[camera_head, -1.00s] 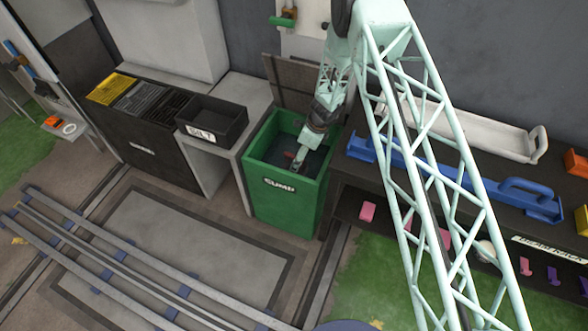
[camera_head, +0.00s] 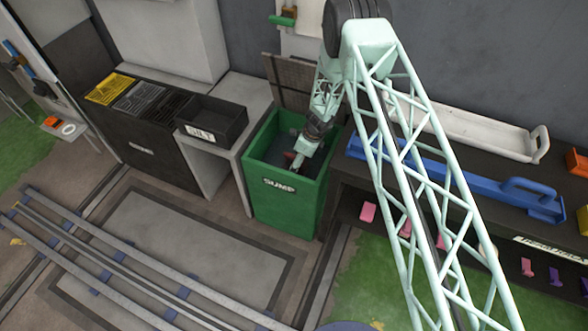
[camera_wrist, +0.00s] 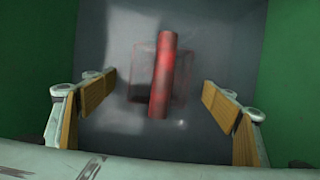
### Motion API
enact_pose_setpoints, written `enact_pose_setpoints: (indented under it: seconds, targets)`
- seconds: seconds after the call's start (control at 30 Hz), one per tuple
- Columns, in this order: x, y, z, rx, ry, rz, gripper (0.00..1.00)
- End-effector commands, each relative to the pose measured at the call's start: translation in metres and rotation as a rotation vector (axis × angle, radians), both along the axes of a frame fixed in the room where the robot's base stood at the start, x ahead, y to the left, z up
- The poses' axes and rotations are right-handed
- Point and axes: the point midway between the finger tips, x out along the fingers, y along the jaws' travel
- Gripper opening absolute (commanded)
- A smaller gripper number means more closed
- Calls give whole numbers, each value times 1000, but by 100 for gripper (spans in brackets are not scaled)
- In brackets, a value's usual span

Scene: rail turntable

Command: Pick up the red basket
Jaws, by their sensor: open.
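The red basket (camera_wrist: 164,75) shows in the wrist view as a red bar over a fainter, see-through red box shape, inside the green sump bin (camera_head: 286,205). In the head view only a small reddish patch (camera_head: 290,155) of it shows beside my gripper. My gripper (camera_wrist: 160,95) is open, with one yellow-padded finger on each side of the red bar and apart from it. In the head view my gripper (camera_head: 298,162) reaches down into the bin. The basket's lower part is hard to make out.
The bin's green walls (camera_wrist: 290,65) stand close on both sides of my fingers. A dark silt tray (camera_head: 212,120) is left of the bin. A blue long-handled tool (camera_head: 450,178) and a white trough (camera_head: 480,135) lie on the bench at right.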

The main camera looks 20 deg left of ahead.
Motion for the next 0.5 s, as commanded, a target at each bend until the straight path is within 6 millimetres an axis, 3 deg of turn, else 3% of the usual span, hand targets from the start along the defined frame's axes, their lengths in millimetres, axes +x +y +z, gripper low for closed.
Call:
enact_pose_setpoints:
  seconds: [0.17, 0.5]
  targets:
    - [0, 2, -6, 0, 1, 0, 78]
    - [1, 13, -37, 0, 1, 1, 78]
